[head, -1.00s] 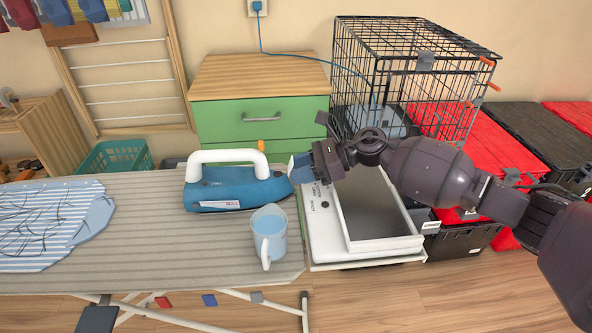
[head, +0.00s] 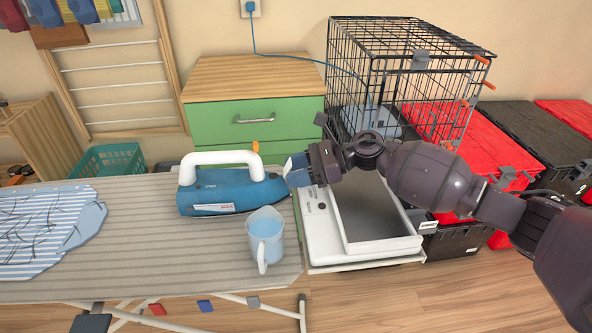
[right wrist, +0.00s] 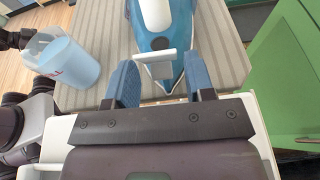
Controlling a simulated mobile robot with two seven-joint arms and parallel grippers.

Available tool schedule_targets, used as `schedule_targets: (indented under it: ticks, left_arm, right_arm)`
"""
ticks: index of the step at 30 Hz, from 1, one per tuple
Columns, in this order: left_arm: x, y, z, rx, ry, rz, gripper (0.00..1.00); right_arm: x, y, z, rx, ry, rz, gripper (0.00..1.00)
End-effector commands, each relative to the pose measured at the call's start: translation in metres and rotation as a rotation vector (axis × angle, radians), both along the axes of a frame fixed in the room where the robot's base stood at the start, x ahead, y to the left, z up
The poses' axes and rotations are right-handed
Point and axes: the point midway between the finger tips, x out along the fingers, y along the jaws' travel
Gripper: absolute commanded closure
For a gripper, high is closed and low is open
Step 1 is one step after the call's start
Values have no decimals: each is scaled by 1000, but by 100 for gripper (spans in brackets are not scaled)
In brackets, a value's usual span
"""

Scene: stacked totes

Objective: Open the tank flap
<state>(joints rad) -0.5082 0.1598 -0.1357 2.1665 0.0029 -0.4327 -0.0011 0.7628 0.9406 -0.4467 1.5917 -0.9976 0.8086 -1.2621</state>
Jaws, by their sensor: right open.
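A blue steam iron (head: 232,191) with a white handle lies on the striped ironing board, nose to the right. In the right wrist view the iron (right wrist: 178,20) points its nose toward me. A small white flap-like piece (right wrist: 156,58) sits on the nose; I take it to be the tank flap, and cannot tell if it is raised. My right gripper (head: 292,170) is at the nose. Its blue fingers (right wrist: 160,80) are open, one on each side of the nose end, with a gap around the white piece. My left gripper is not in view.
A measuring jug (head: 264,245) of bluish liquid stands on the ironing board (head: 150,265) in front of the iron. A striped cloth (head: 40,228) lies at left. A green drawer unit (head: 255,120) is behind; a wire cage (head: 400,75) and totes (head: 540,135) stand right.

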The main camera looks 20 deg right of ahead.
Motion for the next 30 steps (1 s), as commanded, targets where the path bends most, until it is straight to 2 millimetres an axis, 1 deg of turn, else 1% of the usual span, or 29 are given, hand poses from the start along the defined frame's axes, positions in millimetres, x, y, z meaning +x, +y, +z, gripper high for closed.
schedule_targets:
  ticks: [4,7,15,21,25,30]
  left_arm:
    - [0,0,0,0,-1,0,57]
    - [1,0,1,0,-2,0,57]
    - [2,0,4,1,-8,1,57]
    - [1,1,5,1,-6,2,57]
    - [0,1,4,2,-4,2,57]
    - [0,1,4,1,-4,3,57]
  right_arm:
    - [-2,-5,1,-1,1,-1,51]
    - [-5,-16,4,-1,2,-2,51]
    - [-19,-60,19,-2,1,-2,51]
    - [-28,-86,27,-1,0,-2,51]
    - [-31,-95,30,0,0,0,51]
    - [-32,-99,31,1,0,0,51]
